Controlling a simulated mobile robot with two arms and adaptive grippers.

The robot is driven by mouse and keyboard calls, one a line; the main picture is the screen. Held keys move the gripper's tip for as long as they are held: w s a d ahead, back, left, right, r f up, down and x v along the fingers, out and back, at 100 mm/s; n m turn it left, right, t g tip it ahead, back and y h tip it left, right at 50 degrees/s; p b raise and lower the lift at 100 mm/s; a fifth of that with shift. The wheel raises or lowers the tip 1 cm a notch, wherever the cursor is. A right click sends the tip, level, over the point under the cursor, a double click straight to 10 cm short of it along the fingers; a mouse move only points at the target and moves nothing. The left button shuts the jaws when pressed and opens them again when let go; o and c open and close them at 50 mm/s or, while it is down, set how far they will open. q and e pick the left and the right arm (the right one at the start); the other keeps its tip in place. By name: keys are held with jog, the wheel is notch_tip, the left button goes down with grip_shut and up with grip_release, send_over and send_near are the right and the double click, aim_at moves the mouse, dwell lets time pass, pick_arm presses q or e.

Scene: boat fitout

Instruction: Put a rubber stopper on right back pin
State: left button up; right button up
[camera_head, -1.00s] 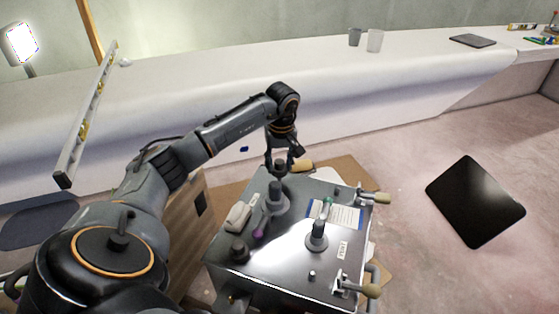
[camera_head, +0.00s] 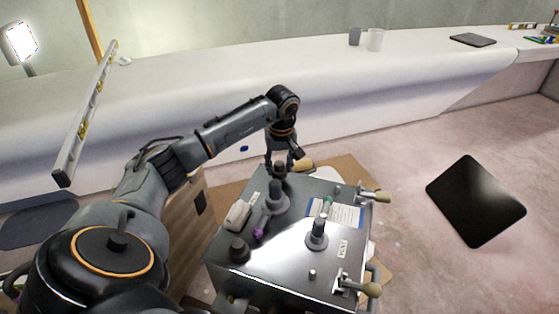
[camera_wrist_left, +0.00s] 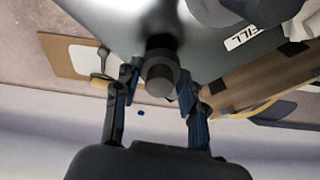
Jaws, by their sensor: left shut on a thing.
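A metal box (camera_head: 285,262) stands low in front of me in the head view. My left gripper (camera_head: 280,163) is over its back left corner, pointing down. It is shut on a dark rubber stopper (camera_head: 280,170). In the left wrist view the stopper (camera_wrist_left: 160,76) shows as a dark round cylinder between the blue-tipped fingers; I cannot tell whether it touches the lid. Another dark stopper (camera_head: 240,250) sits at the front left corner. The right back pin (camera_head: 338,188) is a short bare stub, and a similar front right pin (camera_head: 312,273) is bare too.
Two grey valve-like fittings (camera_head: 276,200) (camera_head: 317,236) rise from the lid. A white block (camera_head: 238,215), a purple piece (camera_head: 259,234) and a label sheet (camera_head: 336,214) are on top. Handles (camera_head: 375,197) jut from the right side. A black panel (camera_head: 475,200) lies on the floor.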

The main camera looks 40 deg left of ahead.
pick_arm(q)
jog(key=shift+f, duration=0.1)
jog(key=shift+f, duration=0.5)
jog(key=o, duration=1.8)
jog(key=shift+r, duration=0.1)
